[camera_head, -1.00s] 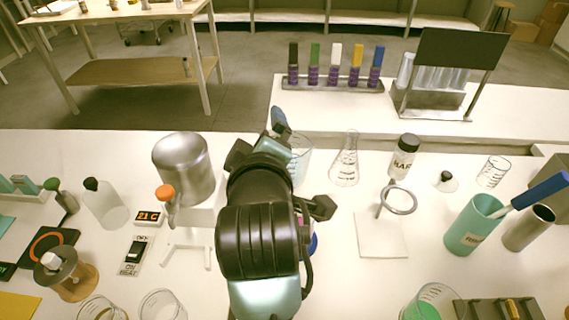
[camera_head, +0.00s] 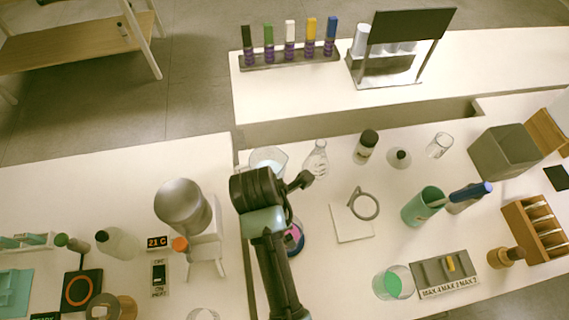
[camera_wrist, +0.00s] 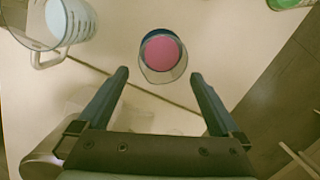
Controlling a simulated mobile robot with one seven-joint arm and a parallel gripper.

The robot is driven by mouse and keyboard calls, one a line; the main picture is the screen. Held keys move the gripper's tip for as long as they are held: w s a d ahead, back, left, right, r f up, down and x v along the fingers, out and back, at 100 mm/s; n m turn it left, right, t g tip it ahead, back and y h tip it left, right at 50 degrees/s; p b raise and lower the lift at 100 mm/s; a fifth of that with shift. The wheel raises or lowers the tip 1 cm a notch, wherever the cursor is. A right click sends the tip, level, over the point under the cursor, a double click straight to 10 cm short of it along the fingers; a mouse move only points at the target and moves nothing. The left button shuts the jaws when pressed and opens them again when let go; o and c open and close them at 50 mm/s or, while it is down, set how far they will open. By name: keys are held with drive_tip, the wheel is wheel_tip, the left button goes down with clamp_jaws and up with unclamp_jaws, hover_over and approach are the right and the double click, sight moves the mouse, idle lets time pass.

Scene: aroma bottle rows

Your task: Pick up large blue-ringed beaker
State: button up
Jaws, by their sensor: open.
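A clear beaker with a blue ring and pink contents (camera_wrist: 163,50) stands upright on the white table in the wrist view. It shows partly in the head view (camera_head: 294,238), just right of my forearm, which covers part of it. My gripper (camera_wrist: 160,73) is open and empty. In the wrist view its two fingers point toward the beaker, one on each side of its line. The beaker appears beyond the fingertips, not between the jaws; its exact distance is hard to tell. My fingers are hidden in the head view.
A larger clear vessel with a handle (camera_wrist: 72,22) stands at upper left in the wrist view. A conical flask (camera_head: 317,160), a ring stand (camera_head: 352,236) and a teal cup (camera_head: 421,208) stand to the right. A silver canister (camera_head: 183,206) stands left, across a table seam.

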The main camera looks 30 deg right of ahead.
drive_tip(key=f, duration=0.4)
drive_tip(key=d+f, duration=0.1)
drive_tip(key=shift+f, duration=0.4)
drive_tip(key=f, duration=0.2)
drive_tip(key=d+f, duration=0.1)
drive_tip(key=f, duration=0.2)
drive_tip(key=shift+s+d, duration=0.1)
drive_tip(key=c, duration=1.4)
